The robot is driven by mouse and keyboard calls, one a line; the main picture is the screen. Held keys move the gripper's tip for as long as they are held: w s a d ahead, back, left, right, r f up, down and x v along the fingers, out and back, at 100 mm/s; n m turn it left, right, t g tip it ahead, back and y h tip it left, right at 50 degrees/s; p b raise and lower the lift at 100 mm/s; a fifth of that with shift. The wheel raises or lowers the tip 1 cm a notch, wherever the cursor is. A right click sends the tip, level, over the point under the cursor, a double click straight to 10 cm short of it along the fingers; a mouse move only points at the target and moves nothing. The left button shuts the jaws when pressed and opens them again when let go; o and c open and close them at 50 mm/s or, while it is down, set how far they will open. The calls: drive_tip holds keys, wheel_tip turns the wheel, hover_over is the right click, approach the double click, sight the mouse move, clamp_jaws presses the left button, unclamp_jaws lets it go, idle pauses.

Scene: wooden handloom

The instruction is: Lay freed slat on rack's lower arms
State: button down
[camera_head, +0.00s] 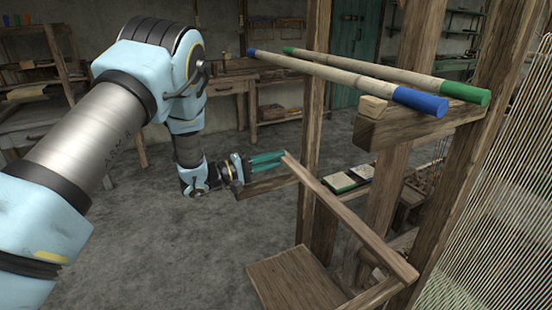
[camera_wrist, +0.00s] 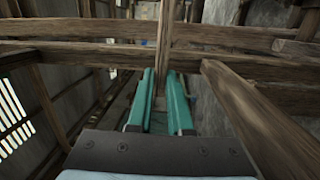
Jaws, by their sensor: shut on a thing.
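My gripper (camera_head: 278,160) has teal fingers and is shut on the end of a long thin wooden slat (camera_head: 345,215). The slat slants from the fingers down to the right in the head view, toward the loom frame. In the wrist view the slat (camera_wrist: 166,38) stands between the fingertips (camera_wrist: 161,78) and runs away from them. One lower rack arm (camera_head: 268,184) shows just below my gripper. Another low bar (camera_head: 375,295) lies by the slat's near end. I cannot tell whether the slat touches either one.
A blue-ended rod (camera_head: 350,80) and a green-ended rod (camera_head: 390,73) lie across the upper rack arm (camera_head: 415,124). Upright posts (camera_head: 314,110) stand close to the slat. A wooden seat board (camera_head: 295,278) is below. Crossing beams (camera_wrist: 70,53) fill the wrist view. Open floor lies left.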

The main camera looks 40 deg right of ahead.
sight(275, 181)
drive_tip(key=c, duration=0.8)
unclamp_jaws()
drive_tip(key=shift+n+y, duration=0.3)
drive_tip(key=shift+y, duration=0.1)
drive_tip(key=f, duration=0.3)
drive_tip(key=a+f, duration=0.1)
drive_tip(key=f, duration=0.1)
drive_tip(key=shift+s+f, duration=0.35)
drive_tip(key=shift+o, duration=0.2)
drive_tip(key=shift+h, duration=0.4)
drive_tip(key=w+a+r, duration=0.1)
drive_tip(key=a, duration=0.2)
drive_tip(key=w+a+r+b, duration=0.1)
drive_tip(key=w+a+r, duration=0.1)
drive_tip(key=a, duration=0.1)
drive_tip(key=w+a+r+b, duration=0.1)
drive_tip(key=w+a, duration=0.1)
drive_tip(key=a, duration=0.1)
drive_tip(key=shift+a+r, duration=0.1)
drive_tip(key=shift+r, duration=0.2)
